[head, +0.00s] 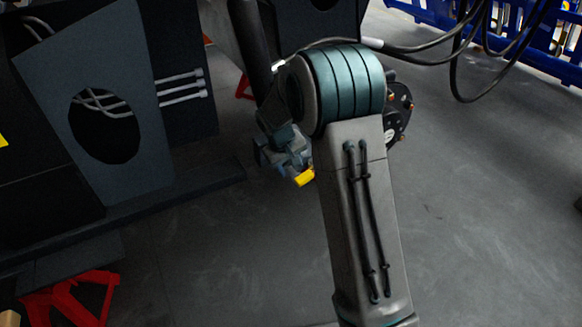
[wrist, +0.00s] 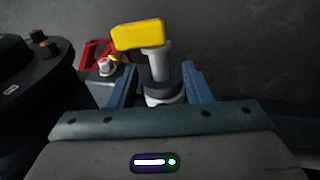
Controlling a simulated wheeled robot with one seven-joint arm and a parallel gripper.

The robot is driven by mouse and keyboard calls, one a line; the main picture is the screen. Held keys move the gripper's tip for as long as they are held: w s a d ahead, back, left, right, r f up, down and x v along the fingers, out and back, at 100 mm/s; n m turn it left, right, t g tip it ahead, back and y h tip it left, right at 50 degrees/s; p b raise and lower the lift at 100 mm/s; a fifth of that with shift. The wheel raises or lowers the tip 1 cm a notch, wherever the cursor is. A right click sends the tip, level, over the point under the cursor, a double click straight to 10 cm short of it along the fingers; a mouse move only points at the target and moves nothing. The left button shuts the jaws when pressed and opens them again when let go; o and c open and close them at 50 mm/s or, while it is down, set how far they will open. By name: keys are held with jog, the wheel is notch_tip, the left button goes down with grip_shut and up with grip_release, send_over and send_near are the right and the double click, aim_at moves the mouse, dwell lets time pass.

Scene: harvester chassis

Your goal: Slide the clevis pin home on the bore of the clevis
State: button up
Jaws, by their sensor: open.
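In the wrist view a pale grey pin-like part (wrist: 158,57) with a yellow block-shaped end (wrist: 138,35) lies between the two blue fingers of my gripper (wrist: 158,76). A dark collar (wrist: 160,87) and a whitish round part sit lower along it. My fingers are apart, one on each side, with a gap visible on both sides. In the head view my gripper (head: 287,158) is small and partly behind my arm, with the yellow end (head: 304,177) beside it. I cannot make out the clevis or its bore for certain.
In the head view a dark chassis panel (head: 95,110) with a large round hole stands left, red supports (head: 75,297) below. Open floor (head: 480,220) lies right.

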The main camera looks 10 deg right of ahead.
jog(key=p+v, duration=0.3)
jog(key=v, duration=0.9)
jog(key=shift+w, duration=0.2)
